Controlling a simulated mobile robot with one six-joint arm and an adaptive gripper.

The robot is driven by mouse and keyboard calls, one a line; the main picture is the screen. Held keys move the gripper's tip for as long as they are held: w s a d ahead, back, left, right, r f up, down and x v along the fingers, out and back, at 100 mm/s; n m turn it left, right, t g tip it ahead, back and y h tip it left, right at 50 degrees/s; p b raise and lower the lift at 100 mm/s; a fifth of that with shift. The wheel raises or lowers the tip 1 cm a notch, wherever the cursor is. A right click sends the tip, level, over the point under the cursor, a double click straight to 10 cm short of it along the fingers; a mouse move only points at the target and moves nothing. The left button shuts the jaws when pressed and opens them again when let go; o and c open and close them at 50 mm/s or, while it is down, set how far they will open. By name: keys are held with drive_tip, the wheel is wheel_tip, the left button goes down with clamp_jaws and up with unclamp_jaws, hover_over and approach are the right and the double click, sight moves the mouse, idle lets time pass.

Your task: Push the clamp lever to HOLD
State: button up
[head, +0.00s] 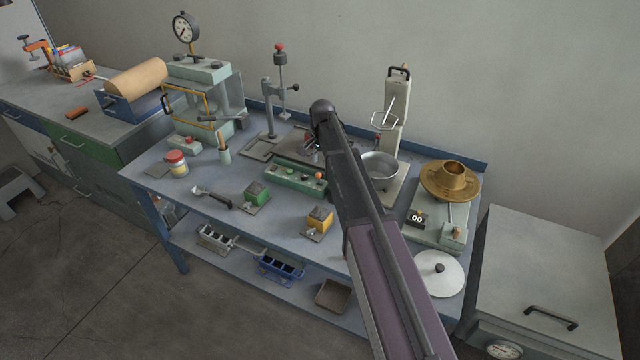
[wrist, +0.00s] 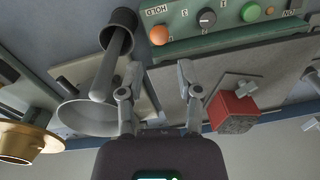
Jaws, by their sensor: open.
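The green control box (head: 290,178) stands mid-bench in the head view. In the wrist view it lies along the top edge, with a HOLD label (wrist: 156,10) at its left end. An orange ball knob (wrist: 159,35) sits by that label and also shows in the head view (head: 318,175). I cannot tell whether this knob tops the clamp lever. A dark dial (wrist: 207,18) and a green button (wrist: 250,12) are on the box too. My gripper (wrist: 160,94) is open and empty, its fingertips apart from the box. In the head view my arm hides most of the gripper.
A metal bowl (wrist: 88,118) and a dark cup with a grey rod (wrist: 118,32) lie left of my fingers in the wrist view. A red block (wrist: 236,109) is close to the right finger. Green (head: 257,193) and yellow (head: 319,218) blocks stand nearer the bench front.

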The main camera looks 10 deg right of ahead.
sight(320, 183)
drive_tip(key=shift+w+a+f+b, duration=0.1)
drive_tip(key=shift+a+f+b, duration=0.05)
drive_tip(key=shift+f+b, duration=4.1)
drive_tip(key=shift+f, duration=0.2)
